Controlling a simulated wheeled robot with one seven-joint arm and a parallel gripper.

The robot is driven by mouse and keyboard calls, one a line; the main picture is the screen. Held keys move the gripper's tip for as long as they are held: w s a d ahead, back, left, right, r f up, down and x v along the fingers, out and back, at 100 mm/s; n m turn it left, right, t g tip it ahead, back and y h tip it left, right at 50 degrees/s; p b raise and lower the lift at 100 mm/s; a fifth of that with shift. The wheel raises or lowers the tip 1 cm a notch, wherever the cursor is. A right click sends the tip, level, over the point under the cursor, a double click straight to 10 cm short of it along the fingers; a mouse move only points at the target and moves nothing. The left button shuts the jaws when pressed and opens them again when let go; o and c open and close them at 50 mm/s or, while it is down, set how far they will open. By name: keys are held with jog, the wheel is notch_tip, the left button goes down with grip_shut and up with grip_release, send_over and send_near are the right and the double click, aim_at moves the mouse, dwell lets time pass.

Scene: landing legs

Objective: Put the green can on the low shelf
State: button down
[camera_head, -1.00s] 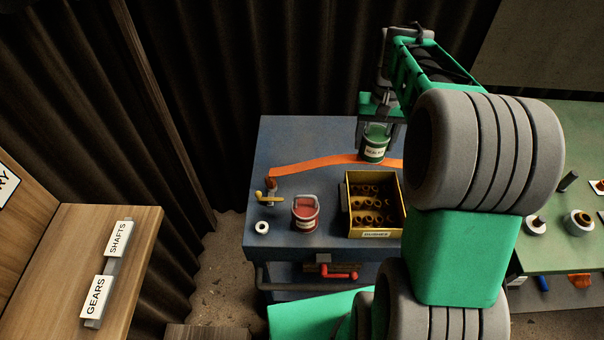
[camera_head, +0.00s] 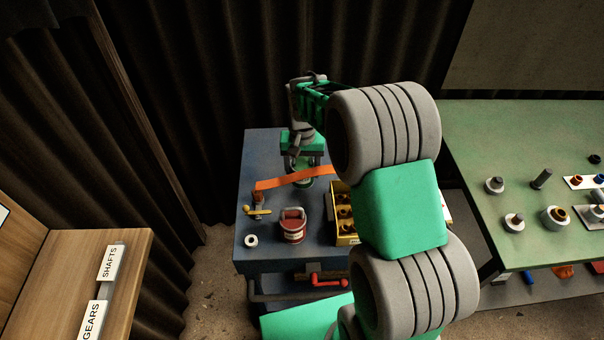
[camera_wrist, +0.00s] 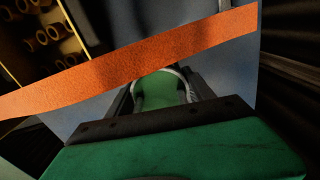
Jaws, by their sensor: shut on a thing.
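The green can (camera_head: 303,181) is held in my gripper (camera_head: 302,163), over the far part of the blue workbench (camera_head: 262,150). In the wrist view the green can (camera_wrist: 158,92) sits between the dark fingers of my gripper (camera_wrist: 160,98), which are shut on it. An orange strip (camera_head: 275,181) runs right beside the can and crosses the wrist view (camera_wrist: 130,62). I cannot tell whether strip and can touch, or whether the can touches the bench. A grey lower shelf (camera_head: 520,298) shows under the green table; I cannot tell if it is the low shelf named.
A red pail (camera_head: 292,226), a white ring (camera_head: 251,240) and a brass valve (camera_head: 258,211) stand on the bench. A yellow bin (camera_head: 343,236) of bushings is partly behind my arm. The green table (camera_head: 480,150) holds several parts. A wooden cabinet (camera_head: 75,265) stands left.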

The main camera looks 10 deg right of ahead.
aim_at(302, 176)
jog(key=shift+f, duration=1.3)
jog(key=shift+f, duration=0.1)
jog(key=shift+f, duration=0.2)
jog(key=shift+c, duration=1.9)
grip_release()
